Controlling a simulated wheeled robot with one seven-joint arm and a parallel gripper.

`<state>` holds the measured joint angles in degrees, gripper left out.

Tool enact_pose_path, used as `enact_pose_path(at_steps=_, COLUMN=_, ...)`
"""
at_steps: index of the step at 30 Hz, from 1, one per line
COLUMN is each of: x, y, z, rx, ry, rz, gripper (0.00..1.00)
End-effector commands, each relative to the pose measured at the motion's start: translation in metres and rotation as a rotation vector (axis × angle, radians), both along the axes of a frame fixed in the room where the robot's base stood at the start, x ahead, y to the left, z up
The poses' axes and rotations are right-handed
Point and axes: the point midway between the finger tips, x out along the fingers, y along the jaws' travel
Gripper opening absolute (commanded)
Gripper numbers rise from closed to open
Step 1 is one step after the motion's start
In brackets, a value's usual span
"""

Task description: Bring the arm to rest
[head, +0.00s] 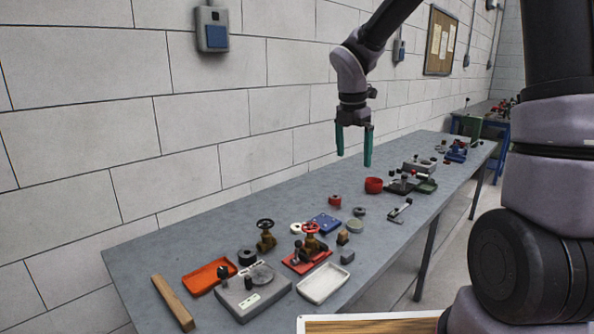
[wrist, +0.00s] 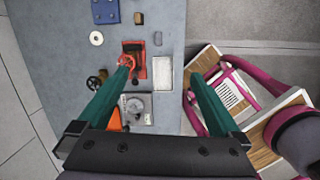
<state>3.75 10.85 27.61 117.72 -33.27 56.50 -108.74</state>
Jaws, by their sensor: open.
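My gripper (head: 354,147) hangs at the end of my arm above the long grey workbench (head: 190,226) in the head view, fingers pointing down. Its two green fingers are apart with nothing between them. In the wrist view my gripper (wrist: 160,95) shows its fingers spread wide. In the head view the gripper is clear of the bench and touches nothing.
The bench holds an orange tray (head: 208,276), a wooden block (head: 173,302), a grey fixture (head: 252,290), a blue plate (head: 325,223) and a red cup (head: 373,185). A block wall runs behind it. A magenta-framed item (wrist: 235,85) stands beside the bench in the wrist view.

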Motion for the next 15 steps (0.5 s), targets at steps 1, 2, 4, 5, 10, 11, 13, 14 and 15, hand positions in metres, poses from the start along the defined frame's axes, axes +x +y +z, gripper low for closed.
enact_pose_path(at_steps=1, x=-0.012, y=-0.011, z=0.018, rx=0.023, ry=-0.044, rz=-0.156, gripper=1.0)
enact_pose_path(at_steps=2, x=-0.019, y=-0.018, z=0.027, rx=0.044, ry=-0.067, rz=-0.259, gripper=1.0)
enact_pose_path(at_steps=4, x=-0.036, y=-0.031, z=0.046, rx=0.102, ry=-0.12, rz=-0.499, gripper=1.0)
enact_pose_path(at_steps=5, x=-0.044, y=-0.037, z=0.054, rx=0.131, ry=-0.141, rz=-0.601, gripper=1.0)
enact_pose_path(at_steps=10, x=-0.091, y=-0.064, z=0.092, rx=0.342, ry=-0.239, rz=-1.182, gripper=1.0)
enact_pose_path(at_steps=11, x=-0.1, y=-0.068, z=0.098, rx=0.389, ry=-0.25, rz=-1.28, gripper=1.0)
enact_pose_path(at_steps=13, x=-0.12, y=-0.077, z=0.11, rx=0.503, ry=-0.263, rz=-1.513, gripper=1.0)
enact_pose_path(at_steps=14, x=-0.128, y=-0.08, z=0.114, rx=0.557, ry=-0.265, rz=-1.609, gripper=1.0)
enact_pose_path(at_steps=15, x=-0.139, y=-0.084, z=0.12, rx=0.627, ry=-0.26, rz=-1.735, gripper=1.0)
